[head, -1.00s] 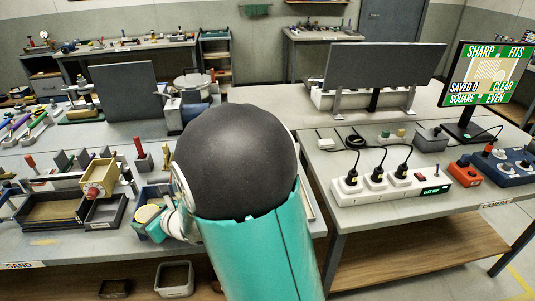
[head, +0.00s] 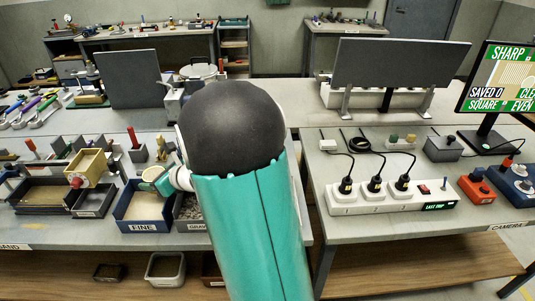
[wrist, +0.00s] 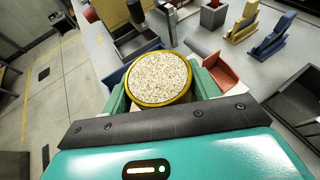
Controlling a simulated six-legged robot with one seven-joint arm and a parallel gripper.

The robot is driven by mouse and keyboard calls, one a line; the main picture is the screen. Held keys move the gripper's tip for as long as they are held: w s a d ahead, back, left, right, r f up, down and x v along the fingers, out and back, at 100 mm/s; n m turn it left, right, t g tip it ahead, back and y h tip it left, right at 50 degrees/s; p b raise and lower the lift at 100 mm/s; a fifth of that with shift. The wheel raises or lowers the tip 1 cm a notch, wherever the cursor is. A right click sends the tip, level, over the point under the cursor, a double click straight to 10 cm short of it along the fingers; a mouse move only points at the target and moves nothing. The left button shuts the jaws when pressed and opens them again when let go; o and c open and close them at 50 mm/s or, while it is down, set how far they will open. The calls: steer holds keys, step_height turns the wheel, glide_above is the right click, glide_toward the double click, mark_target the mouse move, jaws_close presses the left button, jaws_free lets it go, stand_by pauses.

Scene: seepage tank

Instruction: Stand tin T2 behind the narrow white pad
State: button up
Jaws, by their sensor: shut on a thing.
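My gripper (wrist: 160,98) is shut on a round tin (wrist: 160,78) with a yellow rim, filled to near the top with pale grains. Its fingers press on the tin's two sides, and it looks upright. No T2 marking is readable. In the head view my gripper (head: 158,180) shows beside my arm, above the blue tray marked FINE (head: 136,226); most of the tin is hidden there. I cannot make out a narrow white pad in either view.
A dark tray (head: 40,208) and a small grey tray (head: 93,212) lie left of the FINE tray. A white socket strip (head: 395,207) with plugs and cables lies on the right bench. My arm hides the bench middle.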

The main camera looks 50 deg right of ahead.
steer(key=s+d+r+h, duration=0.1)
steer(key=s+d, duration=0.4)
steer(key=d, duration=0.6)
steer(key=s+d+m, duration=0.1)
steer(key=s+d, duration=0.3)
steer(key=d, duration=0.6)
steer(key=s+d+r+h, duration=0.1)
steer(key=s+d, duration=0.4)
steer(key=d, duration=0.6)
steer(key=w+d+f, duration=0.2)
steer(key=d+f, duration=0.1)
steer(key=d, duration=0.1)
steer(key=w+d+f, duration=0.2)
steer(key=d+f, duration=0.1)
steer(key=d, duration=0.1)
steer(key=w+d+f, duration=0.2)
steer(key=d+f, duration=0.1)
steer(key=d, duration=0.1)
steer(key=shift+w+d+f, duration=0.15)
steer(key=shift+d+f, duration=0.1)
steer(key=shift+f, duration=0.1)
steer(key=shift+d+f, duration=0.1)
steer(key=shift+f, duration=1.5)
steer(key=shift+f, duration=0.15)
steer(key=o, duration=0.9)
steer(key=shift+c, duration=0.2)
